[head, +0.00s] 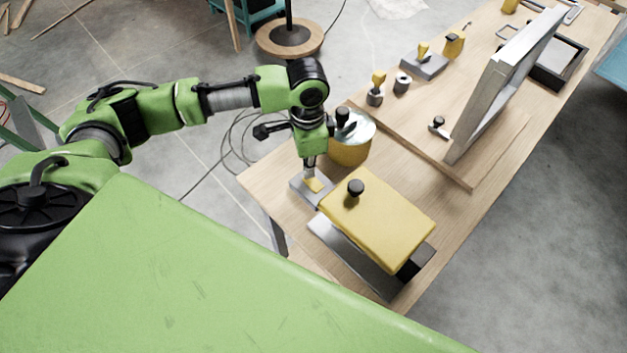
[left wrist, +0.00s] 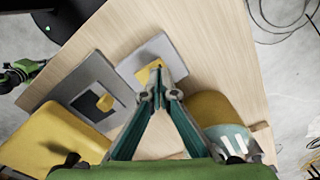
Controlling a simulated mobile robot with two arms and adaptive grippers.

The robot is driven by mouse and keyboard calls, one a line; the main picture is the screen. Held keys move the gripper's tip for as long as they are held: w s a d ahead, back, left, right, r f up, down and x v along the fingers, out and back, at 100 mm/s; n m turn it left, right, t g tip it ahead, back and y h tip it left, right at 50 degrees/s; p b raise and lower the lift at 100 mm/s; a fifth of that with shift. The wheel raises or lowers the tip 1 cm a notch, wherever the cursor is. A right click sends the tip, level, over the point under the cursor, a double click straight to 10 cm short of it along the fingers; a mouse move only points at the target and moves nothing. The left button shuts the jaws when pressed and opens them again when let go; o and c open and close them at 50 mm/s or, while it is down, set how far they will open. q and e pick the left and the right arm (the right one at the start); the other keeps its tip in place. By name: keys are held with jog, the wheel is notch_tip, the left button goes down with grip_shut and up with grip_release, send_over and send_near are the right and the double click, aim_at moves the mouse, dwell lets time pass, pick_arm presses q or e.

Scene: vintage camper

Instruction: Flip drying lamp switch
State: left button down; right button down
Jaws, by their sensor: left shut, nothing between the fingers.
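My left gripper (head: 309,166) is shut and empty, pointing down at a small grey plate (head: 299,190) with a yellow switch piece (head: 313,185) on the table. In the left wrist view the shut fingertips (left wrist: 162,88) are right beside the yellow switch piece (left wrist: 148,72) on its grey plate (left wrist: 165,45). The fingers overlap part of it; I cannot tell whether they touch. I cannot tell which thing is the drying lamp. My right gripper is not in view.
A yellow slab with a black knob (head: 378,220) on a metal base stands close to the right of the gripper. A yellow can with a grey lid (head: 350,150) stands just behind. An upright metal frame (head: 505,85) stands farther along the wooden table (head: 262,182).

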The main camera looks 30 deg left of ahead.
pick_arm(q)
jog(key=shift+f, duration=0.95)
dwell(0.3)
jog(key=shift+r, duration=0.1)
notch_tip(320, 180, up, 7)
jog(key=p, duration=0.8)
jog(key=shift+p, duration=0.3)
jog(key=shift+s, duration=0.1)
